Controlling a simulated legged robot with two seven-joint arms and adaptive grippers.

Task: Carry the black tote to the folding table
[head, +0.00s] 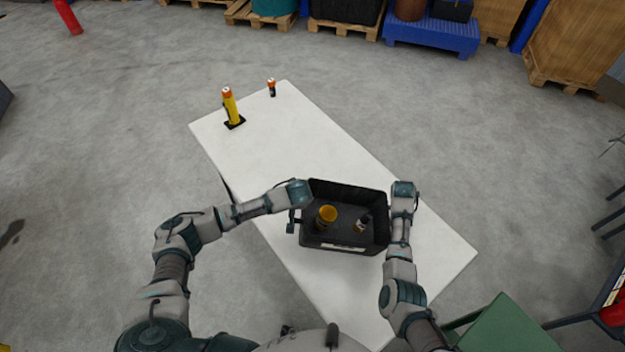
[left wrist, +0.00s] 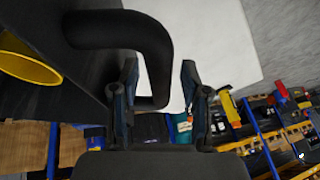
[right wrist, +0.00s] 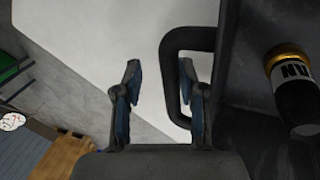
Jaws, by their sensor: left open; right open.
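The black tote (head: 345,190) is over the near half of the white folding table (head: 300,150) in the head view; it looks level and seems to rest on it. Inside are a yellow-rimmed round container (head: 326,216) and a small dark can with a gold band (right wrist: 292,85). My left gripper (left wrist: 158,85) is open at the tote's left side, with the black handle (left wrist: 155,50) between its fingers. My right gripper (right wrist: 158,90) is open at the right side; that handle (right wrist: 172,75) shows between its fingers, closer to the tote-side finger.
A yellow cylinder with an orange top (head: 230,105) and a smaller orange-topped one (head: 271,87) stand at the table's far end. The tabletop between them and the tote is clear. A green surface (head: 505,325) is at the lower right. Pallets and crates (head: 430,35) line the back.

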